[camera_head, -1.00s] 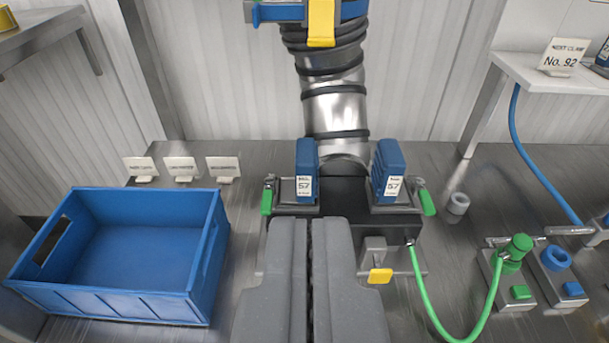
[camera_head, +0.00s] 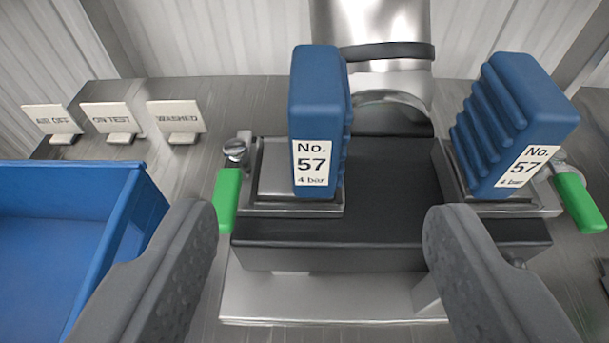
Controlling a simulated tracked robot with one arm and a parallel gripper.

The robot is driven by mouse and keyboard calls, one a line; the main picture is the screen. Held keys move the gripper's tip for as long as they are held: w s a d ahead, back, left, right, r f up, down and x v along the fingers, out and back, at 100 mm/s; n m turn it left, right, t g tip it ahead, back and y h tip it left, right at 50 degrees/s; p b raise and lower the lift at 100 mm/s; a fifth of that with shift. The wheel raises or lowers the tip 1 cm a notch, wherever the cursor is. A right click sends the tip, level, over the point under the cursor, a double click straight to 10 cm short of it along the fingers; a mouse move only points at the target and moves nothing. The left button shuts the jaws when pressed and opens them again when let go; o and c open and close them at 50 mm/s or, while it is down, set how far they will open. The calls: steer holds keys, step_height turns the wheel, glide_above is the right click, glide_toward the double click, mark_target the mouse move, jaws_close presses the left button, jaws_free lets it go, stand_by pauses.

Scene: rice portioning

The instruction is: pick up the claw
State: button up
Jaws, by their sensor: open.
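Two blue ribbed blocks, which appear to be the claw's fingers, stand upright on a dark base (camera_head: 390,238). The left block (camera_head: 316,110) and the right block (camera_head: 512,125) both carry "No. 57" labels; the left one also reads "4 bar". The right block leans to the right in the picture. Green levers flank them, a left one (camera_head: 228,200) and a right one (camera_head: 578,202). My gripper (camera_head: 318,222) is open and empty, its grey fingers spread wide on the near side of the base. Whether it touches anything cannot be told.
A blue crate (camera_head: 135,235) stands at the left, close to my left finger. Behind it are small signs, including "ON TEST" (camera_head: 112,118) and "WASHED" (camera_head: 176,118). A shiny metal duct (camera_head: 370,25) rises behind the base. Bare metal tabletop shows between the signs and the base.

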mark_target(313, 163)
steer(key=w+f, duration=0.4)
steer(key=w, duration=0.1)
steer(key=w+f, duration=0.2)
steer(key=w, duration=0.1)
steer(key=shift+w+a+f, duration=0.1)
steer(key=shift+w+f, duration=0.1)
steer(key=shift+x, duration=2.7)
steer(key=shift+c, duration=0.3)
jaws_close()
